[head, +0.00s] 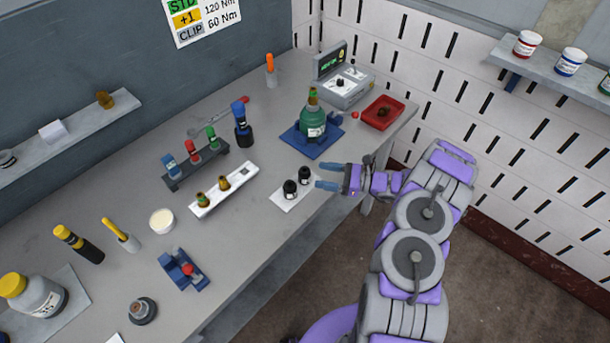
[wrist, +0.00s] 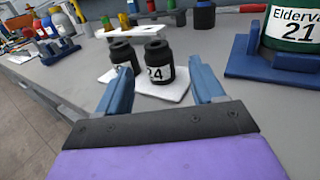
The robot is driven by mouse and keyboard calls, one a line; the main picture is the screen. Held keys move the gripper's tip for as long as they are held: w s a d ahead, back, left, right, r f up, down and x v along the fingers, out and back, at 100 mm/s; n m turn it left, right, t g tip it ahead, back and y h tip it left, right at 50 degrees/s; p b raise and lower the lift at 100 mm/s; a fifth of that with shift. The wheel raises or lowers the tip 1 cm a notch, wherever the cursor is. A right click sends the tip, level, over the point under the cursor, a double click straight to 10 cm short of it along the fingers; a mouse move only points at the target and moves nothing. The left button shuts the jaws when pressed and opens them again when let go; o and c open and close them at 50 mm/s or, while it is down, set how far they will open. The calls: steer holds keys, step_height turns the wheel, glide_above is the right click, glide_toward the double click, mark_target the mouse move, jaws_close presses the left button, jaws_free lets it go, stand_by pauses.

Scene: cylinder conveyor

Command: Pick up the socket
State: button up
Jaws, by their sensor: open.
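One socket (head: 304,174), with a white "24" label in the wrist view (wrist: 159,62), is nearer my gripper. The other socket (head: 290,189) stands beside it toward the table's front edge. It also shows in the wrist view (wrist: 122,54), where its label is partly hidden by my left finger. My gripper (head: 327,176) is open and empty, just right of the sockets. In the wrist view the "24" socket appears between the fingers (wrist: 161,70), apparently just ahead of the tips.
A blue stand (head: 318,146) with a green bottle (head: 313,119) is close behind my gripper, at right in the wrist view. A white rack (head: 221,193) lies beyond the sockets. A red tray (head: 383,112) sits at the table's right end. Bare table surrounds the mat.

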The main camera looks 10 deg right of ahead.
mark_target(311, 181)
steer(key=x, duration=0.4)
steer(key=shift+w+a+f+b, duration=0.1)
steer(key=shift+a+b, duration=0.25)
steer(key=shift+a, duration=0.1)
steer(key=shift+c, duration=0.5)
steer(key=c, duration=1.1)
